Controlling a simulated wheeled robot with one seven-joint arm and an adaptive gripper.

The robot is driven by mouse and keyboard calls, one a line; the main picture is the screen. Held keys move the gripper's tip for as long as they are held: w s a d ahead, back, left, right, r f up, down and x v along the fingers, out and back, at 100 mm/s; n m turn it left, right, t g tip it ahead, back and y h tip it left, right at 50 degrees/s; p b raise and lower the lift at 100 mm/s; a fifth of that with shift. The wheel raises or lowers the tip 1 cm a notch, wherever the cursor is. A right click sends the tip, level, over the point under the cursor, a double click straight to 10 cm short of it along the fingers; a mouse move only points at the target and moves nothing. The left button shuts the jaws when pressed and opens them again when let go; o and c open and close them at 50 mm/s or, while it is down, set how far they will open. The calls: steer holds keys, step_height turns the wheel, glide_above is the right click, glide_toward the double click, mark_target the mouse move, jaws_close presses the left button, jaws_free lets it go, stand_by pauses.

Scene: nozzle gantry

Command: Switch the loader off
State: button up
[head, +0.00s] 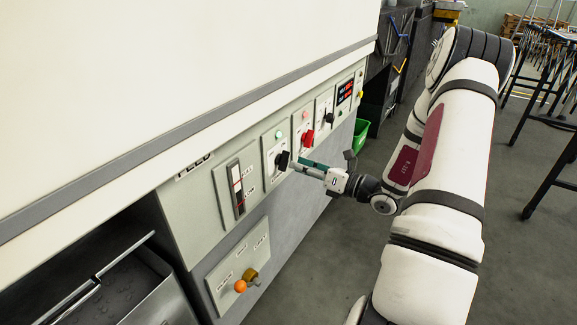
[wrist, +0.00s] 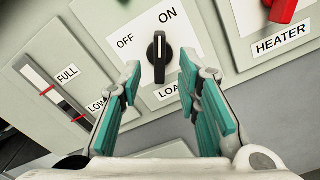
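The loader switch (wrist: 157,57) is a black rotary knob on a white plate, with OFF to its left and ON above it in the wrist view. Its white mark points up, roughly toward ON. The label below it is partly hidden and reads "LOA". In the head view the dark knob (head: 283,160) is on the front panel, just beyond my fingertips. My gripper (wrist: 160,74) is open, with its teal-padded fingers apart on either side of the knob. I cannot tell whether a finger touches it. My gripper (head: 300,165) also shows in the head view, reaching left.
A red heater knob (head: 307,139) is right of the loader switch. A level gauge (head: 237,188) marked FULL and LOW is to its left. Orange and yellow-brown knobs (head: 241,286) stick out lower down. A green bin (head: 361,134) stands on the floor beyond.

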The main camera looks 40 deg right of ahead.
mark_target(288, 161)
steer(key=shift+b+x, duration=0.4)
steer(key=shift+x, duration=1.8)
jaws_close()
